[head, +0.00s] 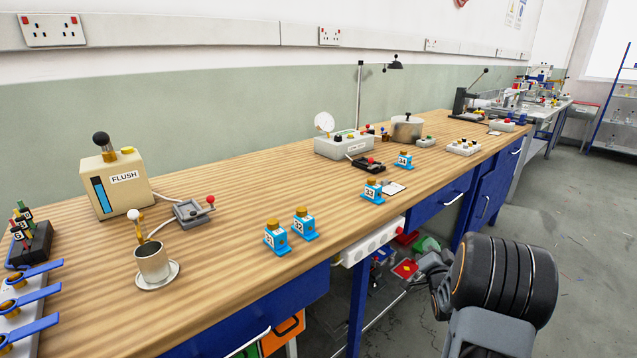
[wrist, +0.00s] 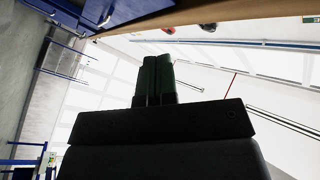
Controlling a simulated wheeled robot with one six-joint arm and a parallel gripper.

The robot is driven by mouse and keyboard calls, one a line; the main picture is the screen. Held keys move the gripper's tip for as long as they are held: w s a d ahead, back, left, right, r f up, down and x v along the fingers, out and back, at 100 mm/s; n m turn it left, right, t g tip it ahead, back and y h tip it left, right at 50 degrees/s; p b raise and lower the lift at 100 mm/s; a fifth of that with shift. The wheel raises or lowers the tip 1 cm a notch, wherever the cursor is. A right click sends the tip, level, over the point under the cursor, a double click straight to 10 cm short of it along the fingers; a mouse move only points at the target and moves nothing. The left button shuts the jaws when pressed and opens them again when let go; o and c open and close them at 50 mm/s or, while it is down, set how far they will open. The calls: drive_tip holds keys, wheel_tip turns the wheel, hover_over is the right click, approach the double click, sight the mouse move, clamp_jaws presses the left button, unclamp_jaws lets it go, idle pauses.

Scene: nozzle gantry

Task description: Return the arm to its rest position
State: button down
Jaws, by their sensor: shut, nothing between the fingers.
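My gripper (wrist: 154,75) shows in the wrist view as two dark green fingers pressed together, with nothing between them. It points away from the worktop, toward a pale wall or ceiling area. In the head view my arm is at the lower right, beside the front edge of the wooden bench (head: 240,190) and over the floor side. I cannot clearly make out the fingers there. No bench object touches the gripper in the wrist view.
Blue numbered blocks, including 31 (head: 275,238) and 32 (head: 304,224), stand near the bench's front edge. A FLUSH box (head: 118,183), a metal cup (head: 152,265) and a pot (head: 407,128) stand on it. A white power strip (head: 372,240) runs along the front. The floor (head: 590,220) at right is open.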

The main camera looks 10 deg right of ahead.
drive_tip(key=s+a+r+n+g+y+p, duration=0.25)
drive_tip(key=a+r+n+g+p, duration=0.35)
drive_tip(key=a+r+p, duration=0.9)
drive_tip(key=s+a+r+n+g+y+p, duration=0.1)
drive_tip(key=s+a+r+g+p, duration=0.3)
drive_tip(key=s, duration=0.6)
drive_tip(key=s+a+r+n+g+y+p, duration=0.2)
drive_tip(key=s+a+r+n+g+p, duration=0.2)
drive_tip(key=s+a, duration=0.5)
wheel_tip(320, 180, up, 2)
drive_tip(key=shift+s+a+g, duration=0.15)
drive_tip(key=shift+s+g, duration=0.2)
drive_tip(key=shift+g, duration=0.25)
drive_tip(key=c, duration=1.8)
unclamp_jaws()
